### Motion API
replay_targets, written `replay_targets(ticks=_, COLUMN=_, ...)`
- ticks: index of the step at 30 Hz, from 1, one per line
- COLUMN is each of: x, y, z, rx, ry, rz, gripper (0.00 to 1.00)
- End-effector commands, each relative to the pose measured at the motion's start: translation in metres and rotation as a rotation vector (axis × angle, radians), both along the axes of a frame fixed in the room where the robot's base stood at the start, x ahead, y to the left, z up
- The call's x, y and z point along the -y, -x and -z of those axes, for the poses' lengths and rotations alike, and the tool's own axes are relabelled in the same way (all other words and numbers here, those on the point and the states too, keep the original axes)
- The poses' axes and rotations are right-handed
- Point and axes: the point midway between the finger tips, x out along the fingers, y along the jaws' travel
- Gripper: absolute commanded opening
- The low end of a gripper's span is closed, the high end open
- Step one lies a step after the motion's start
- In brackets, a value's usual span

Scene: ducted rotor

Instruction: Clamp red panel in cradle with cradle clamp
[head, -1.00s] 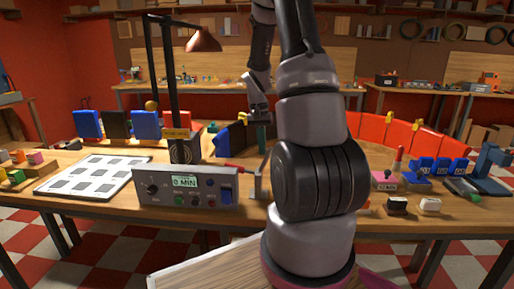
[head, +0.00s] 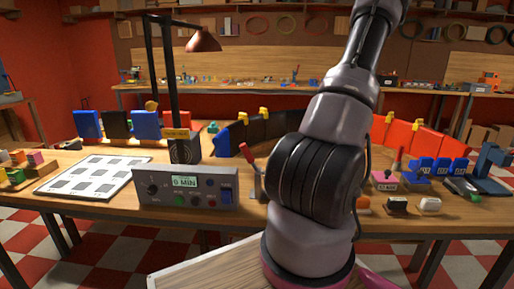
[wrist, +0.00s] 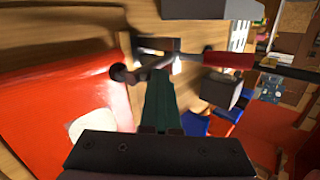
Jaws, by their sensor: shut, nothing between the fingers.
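In the wrist view, my gripper (wrist: 160,105) shows its green fingers shut and empty. A large red panel (wrist: 55,105) fills the left side, beside the fingers. The cradle clamp, with its red handle (wrist: 228,59), lies across the view above the fingers; its dark round end (wrist: 121,73) is at the panel's edge. I cannot tell whether it presses on the panel. In the head view, the red handle (head: 246,154) is tilted up beside my arm. My arm hides most of the cradle there, and my gripper is outside that view.
A control box (head: 185,187) and a white tray (head: 92,175) stand left on the bench. Dark panels with yellow clips (head: 263,122) stand behind, and red panels (head: 432,142) at right. A stamp (head: 386,181) and blue blocks (head: 440,168) are at front right.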

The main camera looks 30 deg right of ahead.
Motion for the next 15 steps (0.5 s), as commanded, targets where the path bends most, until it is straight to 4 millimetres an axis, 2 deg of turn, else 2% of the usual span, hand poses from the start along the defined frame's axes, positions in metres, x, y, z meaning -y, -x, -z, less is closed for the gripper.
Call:
replay_targets(ticks=7, x=0.008, y=0.005, z=0.018, rx=0.093, ry=-0.14, rz=0.002, gripper=0.0)
replay_targets(ticks=15, x=0.01, y=0.007, z=0.026, rx=0.089, ry=-0.131, rz=-0.003, gripper=0.0)
